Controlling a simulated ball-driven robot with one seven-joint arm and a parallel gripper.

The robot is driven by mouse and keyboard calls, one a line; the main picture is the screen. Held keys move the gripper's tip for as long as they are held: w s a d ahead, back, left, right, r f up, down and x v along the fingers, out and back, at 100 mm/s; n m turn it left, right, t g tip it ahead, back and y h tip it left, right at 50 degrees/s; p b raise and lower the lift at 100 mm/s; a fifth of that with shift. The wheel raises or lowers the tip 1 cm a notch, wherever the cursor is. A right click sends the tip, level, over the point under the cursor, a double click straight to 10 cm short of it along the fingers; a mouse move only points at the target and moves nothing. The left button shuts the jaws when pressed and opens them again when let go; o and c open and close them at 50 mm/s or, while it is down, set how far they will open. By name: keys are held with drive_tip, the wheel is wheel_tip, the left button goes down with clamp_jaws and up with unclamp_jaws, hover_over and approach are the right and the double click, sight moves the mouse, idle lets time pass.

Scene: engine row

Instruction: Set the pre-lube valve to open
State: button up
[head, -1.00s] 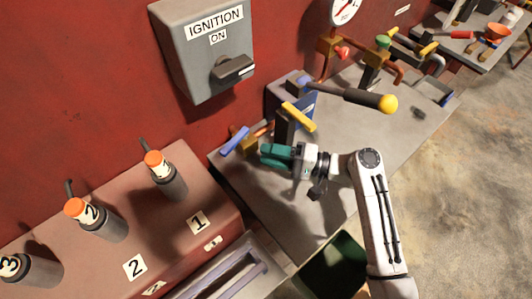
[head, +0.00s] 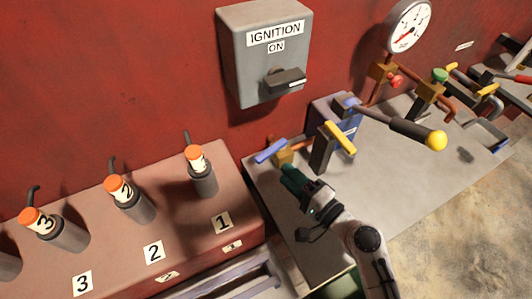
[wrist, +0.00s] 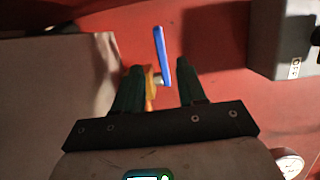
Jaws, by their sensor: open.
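A valve with a blue lever (head: 271,151) on a brass body (head: 283,157) sits at the left back of the grey bench, by the red wall. No readable label shows which valve is the pre-lube one. My gripper (head: 292,174) is just in front of this valve, pointing at it. In the wrist view my gripper (wrist: 160,82) has its two green fingers apart. The blue lever (wrist: 162,56) shows upright between and beyond the fingertips, nearer the right finger. Contact cannot be told. The brass body is partly hidden.
A yellow lever (head: 340,138) on a dark post stands close right of my gripper. A long yellow-knobbed lever (head: 410,129) juts out further right. The ignition box (head: 264,62) hangs above. Numbered cylinders (head: 202,172) stand on the red block at left. The bench front is clear.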

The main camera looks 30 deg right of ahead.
sight(268, 158)
drive_tip(key=p+x, duration=0.2)
drive_tip(key=x, duration=0.7)
drive_tip(key=shift+w+a+p, duration=0.1)
drive_tip(key=shift+w+p, duration=0.05)
drive_tip(key=shift+p, duration=0.15)
clamp_jaws()
